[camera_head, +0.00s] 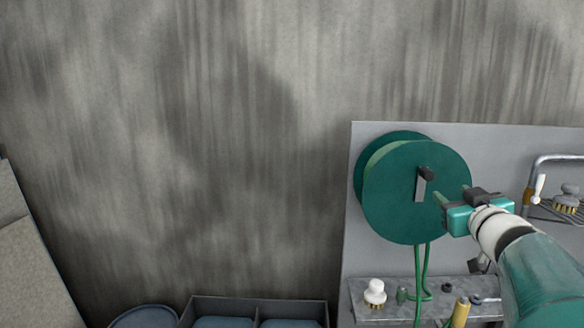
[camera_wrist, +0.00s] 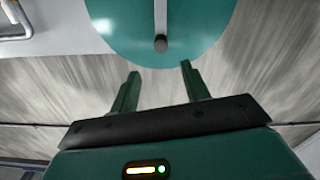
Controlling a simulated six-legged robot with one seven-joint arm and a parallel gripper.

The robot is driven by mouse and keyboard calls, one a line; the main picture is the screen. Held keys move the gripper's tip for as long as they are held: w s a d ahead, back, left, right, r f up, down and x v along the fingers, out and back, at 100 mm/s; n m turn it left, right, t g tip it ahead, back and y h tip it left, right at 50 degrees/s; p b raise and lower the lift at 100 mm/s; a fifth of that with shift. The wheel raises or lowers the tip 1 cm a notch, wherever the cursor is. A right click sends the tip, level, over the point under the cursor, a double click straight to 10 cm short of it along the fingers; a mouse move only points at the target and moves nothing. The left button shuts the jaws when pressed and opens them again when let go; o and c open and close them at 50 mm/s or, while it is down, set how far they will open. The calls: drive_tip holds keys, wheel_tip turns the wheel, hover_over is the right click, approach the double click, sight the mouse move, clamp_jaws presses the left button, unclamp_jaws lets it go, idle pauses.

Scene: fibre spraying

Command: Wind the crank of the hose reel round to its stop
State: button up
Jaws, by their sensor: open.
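The hose reel (camera_head: 395,212) is a green double-disc drum mounted on a grey panel, right of centre in the head view. Its crank is a short grey arm (camera_head: 420,190) with a dark knob (camera_head: 427,173) at its upper end, standing out from the front disc. My gripper (camera_head: 451,195) is at the right of the crank, open and empty, apart from the knob. In the wrist view the reel disc (camera_wrist: 205,32) fills the top. The knob (camera_wrist: 161,43) there appears between and beyond the two green fingertips (camera_wrist: 160,70). Whether the fingers reach its depth is unclear.
A green hose (camera_head: 417,275) hangs below the reel. A grey shelf (camera_head: 392,310) under it carries a white-topped brush (camera_head: 374,292) and small fittings. A wire rack (camera_head: 548,208) with brushes is at the right. Dark bins (camera_head: 262,306) stand at the bottom centre.

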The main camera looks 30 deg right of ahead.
sight(430, 177)
drive_tip(key=x, duration=1.3)
drive_tip(key=shift+w, duration=0.2)
clamp_jaws()
